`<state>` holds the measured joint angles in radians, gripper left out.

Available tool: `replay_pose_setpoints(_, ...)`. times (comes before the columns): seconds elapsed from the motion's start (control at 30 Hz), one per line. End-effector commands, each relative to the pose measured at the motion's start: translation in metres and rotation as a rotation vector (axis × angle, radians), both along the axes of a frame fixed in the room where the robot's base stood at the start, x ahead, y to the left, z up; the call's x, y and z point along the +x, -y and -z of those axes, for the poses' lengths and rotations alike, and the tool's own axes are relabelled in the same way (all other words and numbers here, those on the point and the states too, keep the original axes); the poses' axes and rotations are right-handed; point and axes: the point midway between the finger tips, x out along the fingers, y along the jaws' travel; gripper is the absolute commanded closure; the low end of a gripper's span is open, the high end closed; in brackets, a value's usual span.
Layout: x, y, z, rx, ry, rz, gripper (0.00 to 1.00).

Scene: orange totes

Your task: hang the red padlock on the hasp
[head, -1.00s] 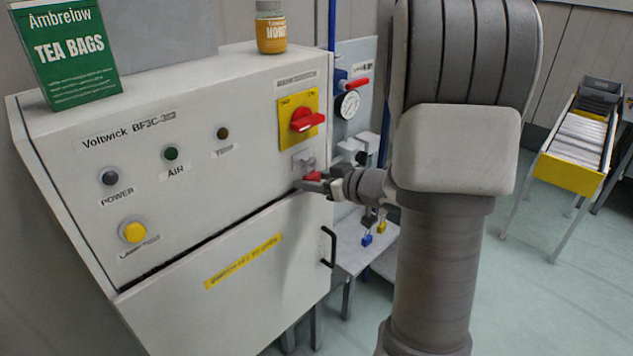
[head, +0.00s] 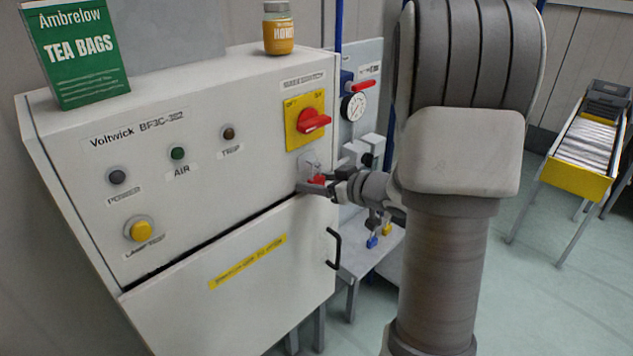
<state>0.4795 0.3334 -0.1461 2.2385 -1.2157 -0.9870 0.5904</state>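The red padlock (head: 317,180) is a small red shape at my gripper's fingers, at the right edge of the cabinet front. My gripper (head: 312,186) appears shut on it. The hasp (head: 309,163) is a small grey fitting just above the padlock, below the red rotary switch handle (head: 314,120) on its yellow plate. The padlock is at or very close to the hasp. The padlock's shackle is too small to make out, so I cannot tell whether it passes through the hasp.
The cabinet (head: 200,200) fills the left, with a black door handle (head: 333,248) low on its right. A tea box (head: 75,55) and a jar (head: 278,28) stand on top. A gauge panel (head: 362,75) and small bench (head: 365,258) with blue and yellow padlocks lie behind my arm.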

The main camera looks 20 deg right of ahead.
Motion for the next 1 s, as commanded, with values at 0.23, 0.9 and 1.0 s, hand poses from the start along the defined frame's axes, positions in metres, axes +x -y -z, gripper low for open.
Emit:
replay_pose_setpoints(0.23, 0.000, -0.004, 0.000, 0.001, -0.001, -0.010, 0.13)
replay_pose_setpoints(0.9, -0.056, 0.018, -0.022, 0.000, 0.002, -0.001, 0.13)
replay_pose_setpoints(1.0, -0.078, 0.027, -0.031, 0.001, 0.002, 0.000, 0.13)
